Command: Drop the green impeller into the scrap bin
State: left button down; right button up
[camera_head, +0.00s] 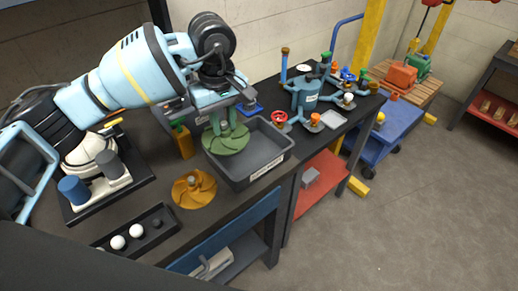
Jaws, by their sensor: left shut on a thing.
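The green impeller (226,138) hangs by its hub from my left gripper (222,104), which is shut on it. It is over the left part of a dark grey bin (272,161) with a white label on its front wall. The label is too small to read. The impeller covers part of the bin's left rim; I cannot tell how far above the bin it is. My right gripper is not in view.
An orange impeller (194,188) lies on the dark bench left of the bin. A black tray (158,228) with white and dark balls is at the front. A yellow-brown bottle (182,141) stands behind. A blue pipe manifold (307,95) stands at the right.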

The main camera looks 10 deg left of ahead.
aim_at(240, 124)
pick_arm(q)
jog(key=w+d+n, duration=0.1)
jog(key=w+d+r+n, duration=0.1)
jog(key=n, duration=0.1)
jog(key=shift+w, duration=0.4)
jog(key=shift+w+d+r+n, duration=0.1)
jog(key=shift+w+n, duration=0.1)
jog(key=shift+n, duration=0.4)
jog(key=shift+w+r+n, duration=0.1)
jog(key=shift+w+n, duration=0.05)
jog(key=shift+n, duration=0.45)
jog(key=shift+w+d+n, duration=0.25)
jog(key=shift+w+n, duration=0.05)
jog(key=shift+n, duration=0.1)
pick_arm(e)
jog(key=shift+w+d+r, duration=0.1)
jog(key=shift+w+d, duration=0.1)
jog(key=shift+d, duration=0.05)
pick_arm(q)
jog(key=shift+f, duration=0.1)
